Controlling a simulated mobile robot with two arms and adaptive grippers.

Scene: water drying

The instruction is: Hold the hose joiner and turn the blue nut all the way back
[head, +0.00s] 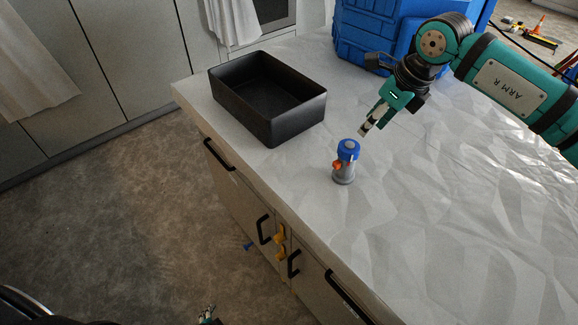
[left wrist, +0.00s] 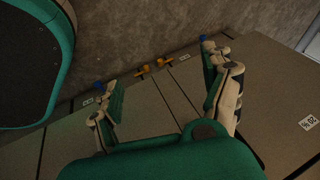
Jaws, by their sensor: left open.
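The hose joiner (head: 343,174) stands upright on the white-covered counter, with a grey base and an orange part on its side. The blue nut (head: 348,147) is at its top. My right gripper (head: 365,129) hangs just above and to the right of the blue nut, apart from it. Its fingers are seen from the side, so the gap between them is unclear. My left gripper (left wrist: 160,72) is open and empty, with its two fingers spread wide in the left wrist view. Only a bit of it shows at the bottom edge of the head view.
A black open bin (head: 293,121) stands left of the joiner, looking empty. A blue crate (head: 365,35) is at the back. Yellow fittings (head: 281,234) sit on the cabinet front by black handles (head: 219,155). The counter to the right is clear.

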